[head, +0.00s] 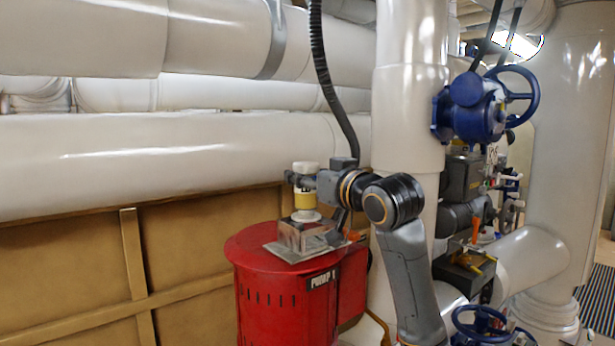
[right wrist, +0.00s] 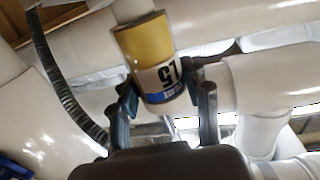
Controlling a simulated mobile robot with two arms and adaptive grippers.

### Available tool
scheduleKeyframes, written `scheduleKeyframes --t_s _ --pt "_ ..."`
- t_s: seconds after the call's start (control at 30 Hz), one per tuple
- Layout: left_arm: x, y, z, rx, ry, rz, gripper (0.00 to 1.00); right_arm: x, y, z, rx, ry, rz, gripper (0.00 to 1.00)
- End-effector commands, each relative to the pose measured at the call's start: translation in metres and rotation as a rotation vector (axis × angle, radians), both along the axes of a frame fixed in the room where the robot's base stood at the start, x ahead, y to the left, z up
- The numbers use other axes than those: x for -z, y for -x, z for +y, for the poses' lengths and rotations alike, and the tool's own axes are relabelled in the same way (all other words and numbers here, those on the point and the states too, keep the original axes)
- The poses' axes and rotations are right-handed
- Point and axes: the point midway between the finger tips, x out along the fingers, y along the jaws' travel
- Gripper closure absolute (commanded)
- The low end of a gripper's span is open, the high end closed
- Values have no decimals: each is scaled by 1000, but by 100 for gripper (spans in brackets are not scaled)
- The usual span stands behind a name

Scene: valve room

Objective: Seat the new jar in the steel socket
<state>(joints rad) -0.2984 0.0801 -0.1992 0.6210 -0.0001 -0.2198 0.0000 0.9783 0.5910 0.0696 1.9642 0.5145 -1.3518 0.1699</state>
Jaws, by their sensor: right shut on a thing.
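The jar (head: 306,199) is yellow with a white upper part. It stands upright, directly above the steel socket (head: 290,241), a metal box with a flat flange on the red drum's lid. The jar's lower end is at the socket's top; I cannot tell whether it is inside or just above. My right gripper (head: 303,181) comes in from the right and is shut around the jar's upper part. In the right wrist view the jar (right wrist: 150,55) shows a white label with "15" and a blue band, between both fingers (right wrist: 162,98). My left gripper is not in view.
The red drum (head: 285,305) is marked "PUMP 1". A black corrugated hose (head: 330,90) hangs behind my right gripper. Thick white pipes (head: 180,155) run behind, with a vertical one (head: 410,100) close to my right arm. A blue valve (head: 480,105) is at the right.

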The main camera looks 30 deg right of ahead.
Motion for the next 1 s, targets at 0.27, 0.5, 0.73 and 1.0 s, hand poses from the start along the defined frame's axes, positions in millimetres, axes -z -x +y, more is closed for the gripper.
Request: scheduleKeyframes --t_s 0.27,0.5,0.73,1.0 --pt "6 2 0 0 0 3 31 8 0 0 0 0 -2 98" --pt "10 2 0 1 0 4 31 14 0 0 1 0 -2 98" --pt "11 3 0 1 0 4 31 15 0 0 1 0 -2 98" --pt "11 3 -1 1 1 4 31 15 0 0 1 0 -2 98"
